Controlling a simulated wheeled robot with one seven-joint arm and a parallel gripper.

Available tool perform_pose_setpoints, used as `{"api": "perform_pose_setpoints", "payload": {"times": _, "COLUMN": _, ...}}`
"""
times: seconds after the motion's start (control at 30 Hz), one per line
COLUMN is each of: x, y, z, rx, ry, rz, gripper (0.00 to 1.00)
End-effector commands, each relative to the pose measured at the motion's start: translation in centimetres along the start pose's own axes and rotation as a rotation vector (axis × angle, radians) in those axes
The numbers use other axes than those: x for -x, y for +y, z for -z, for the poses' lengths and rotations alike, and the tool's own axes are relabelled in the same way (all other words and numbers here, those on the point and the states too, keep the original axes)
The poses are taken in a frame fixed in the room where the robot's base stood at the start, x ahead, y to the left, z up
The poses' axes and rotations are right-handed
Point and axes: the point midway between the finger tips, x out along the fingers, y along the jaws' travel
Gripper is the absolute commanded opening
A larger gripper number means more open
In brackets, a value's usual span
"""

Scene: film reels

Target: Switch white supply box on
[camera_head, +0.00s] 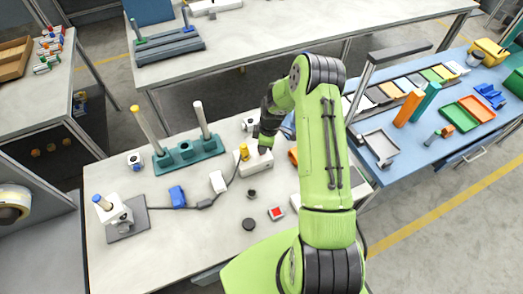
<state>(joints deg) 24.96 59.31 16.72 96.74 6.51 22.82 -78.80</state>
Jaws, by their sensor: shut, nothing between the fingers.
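A white box (254,164), which looks like the supply box, lies on the light worktable. A yellow knob-like part (244,152) stands at its left end, and a dark cable runs from its left side. My gripper (263,150) is shut and empty, pointing down over the right part of this box. I cannot tell whether the fingertips touch it. The gripper and wrist hide part of the box's top, so its switch is not clearly visible.
A blue block (177,196), a small white block (218,182), a red button (276,213) and a black disc (249,224) lie nearby. A teal stand (187,154) with upright rods is left. A blue table (440,150) with trays is right.

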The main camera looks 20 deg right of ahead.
Motion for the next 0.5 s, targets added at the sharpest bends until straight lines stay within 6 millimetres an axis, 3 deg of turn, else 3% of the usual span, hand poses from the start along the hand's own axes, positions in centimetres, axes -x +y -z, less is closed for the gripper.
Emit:
{"api": "perform_pose_setpoints", "payload": {"times": 0.3, "x": -0.61, "y": -0.01, "z": -0.08, "rx": 0.0, "ry": 0.0, "rz": 0.0, "gripper": 0.0}}
{"api": "perform_pose_setpoints", "payload": {"times": 0.5, "x": 0.24, "y": 0.03, "z": 0.07, "rx": 0.001, "ry": 0.001, "rz": -0.001, "gripper": 0.0}}
